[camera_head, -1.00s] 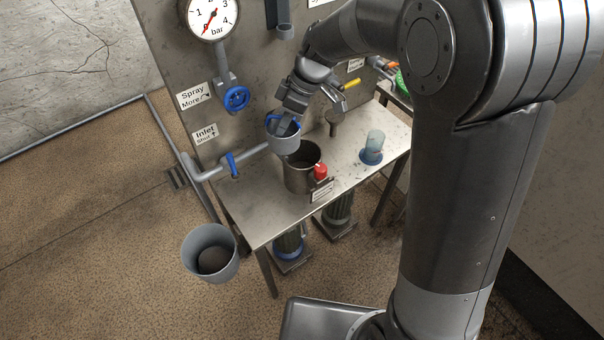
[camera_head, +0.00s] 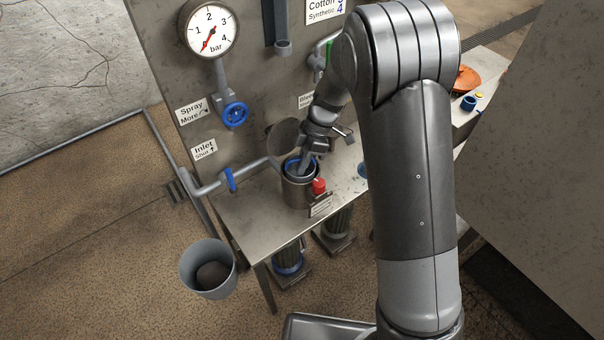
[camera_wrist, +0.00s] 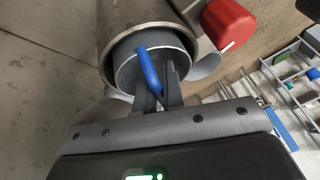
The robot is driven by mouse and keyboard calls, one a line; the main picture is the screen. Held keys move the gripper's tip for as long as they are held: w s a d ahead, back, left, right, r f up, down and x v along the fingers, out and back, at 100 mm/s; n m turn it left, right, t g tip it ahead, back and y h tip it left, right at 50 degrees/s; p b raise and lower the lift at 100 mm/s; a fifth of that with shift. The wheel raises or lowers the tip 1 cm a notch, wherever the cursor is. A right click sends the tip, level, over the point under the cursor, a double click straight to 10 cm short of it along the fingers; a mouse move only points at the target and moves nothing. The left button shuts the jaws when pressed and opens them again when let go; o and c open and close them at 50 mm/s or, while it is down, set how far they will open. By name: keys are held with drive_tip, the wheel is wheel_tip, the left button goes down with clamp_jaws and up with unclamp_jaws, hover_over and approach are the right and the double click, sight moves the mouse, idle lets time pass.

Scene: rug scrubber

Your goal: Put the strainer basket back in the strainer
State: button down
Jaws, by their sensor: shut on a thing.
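The strainer (camera_head: 297,194) is an open metal cylinder on the bench, with a red knob (camera_head: 319,186) at its right side. The strainer basket (camera_wrist: 140,64) is a grey cup with a blue handle (camera_wrist: 148,70). It sits inside the mouth of the strainer, with its rim near the strainer's rim; whether it rests on the bottom is hidden. My gripper (camera_wrist: 160,88) is shut on the blue handle in the wrist view. In the head view my gripper (camera_head: 304,163) reaches down into the strainer mouth, and its fingertips are partly hidden.
A round lid (camera_head: 282,138) stands raised behind the strainer. The inlet pipe with a blue valve (camera_head: 229,179) joins from the left. A grey bin (camera_head: 208,268) stands on the floor at left. The bench (camera_head: 245,215) is clear left of the strainer.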

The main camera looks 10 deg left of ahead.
drive_tip(key=shift+f, duration=2.4)
drive_tip(key=c, duration=1.5)
unclamp_jaws()
drive_tip(key=shift+f, duration=0.1)
drive_tip(key=shift+c, duration=0.2)
